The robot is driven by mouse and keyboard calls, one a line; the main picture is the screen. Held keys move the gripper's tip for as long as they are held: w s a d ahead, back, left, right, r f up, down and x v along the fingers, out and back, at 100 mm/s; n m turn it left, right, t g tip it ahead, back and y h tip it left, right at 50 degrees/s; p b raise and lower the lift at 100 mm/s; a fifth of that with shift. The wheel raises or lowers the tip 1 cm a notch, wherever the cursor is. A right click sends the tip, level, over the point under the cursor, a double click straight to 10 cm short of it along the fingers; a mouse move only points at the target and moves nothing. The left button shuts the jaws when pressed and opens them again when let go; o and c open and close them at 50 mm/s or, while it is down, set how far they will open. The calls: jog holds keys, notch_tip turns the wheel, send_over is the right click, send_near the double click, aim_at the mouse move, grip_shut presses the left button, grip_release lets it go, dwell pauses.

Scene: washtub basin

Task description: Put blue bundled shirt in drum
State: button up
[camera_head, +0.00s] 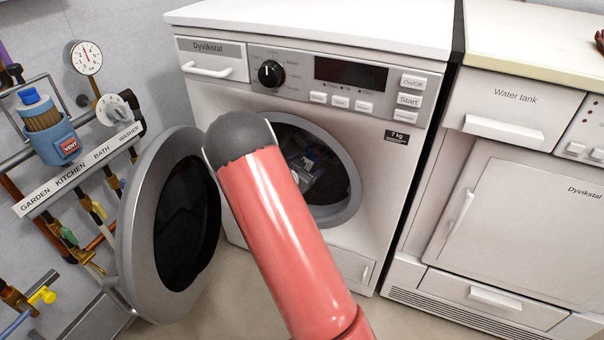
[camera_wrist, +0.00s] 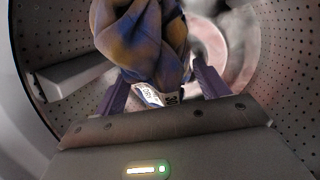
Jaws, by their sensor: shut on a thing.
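The blue bundled shirt (camera_wrist: 145,40), a crumpled cloth with blue and orange-brown tones and a white printed tag, is between the fingers of my gripper (camera_wrist: 163,88) in the wrist view. The gripper is shut on it. Both are inside the drum, with its perforated metal wall (camera_wrist: 285,75) around them. I cannot tell whether the shirt touches the wall. In the head view my arm reaches into the washer's round opening (camera_head: 346,160), and hides part of it; the shirt is not clear there.
The round washer door (camera_head: 131,235) stands open to the left of my arm. A grey paddle (camera_wrist: 75,72) juts from the drum wall at left. A pale reddish shape at the drum's back is unclear. Pipes and valves line the left wall; a second machine (camera_head: 520,215) stands at right.

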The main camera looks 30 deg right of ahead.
jog(key=w+d, duration=0.4)
jog(key=d, duration=0.1)
jog(key=shift+d+b, duration=0.2)
jog(key=shift+b, duration=0.2)
jog(key=o, duration=1.3)
jog(key=shift+c, duration=0.2)
jog(key=shift+a, duration=0.1)
jog(key=v, duration=0.7)
jog(key=shift+s+a+r, duration=0.15)
jog(key=shift+a, duration=0.1)
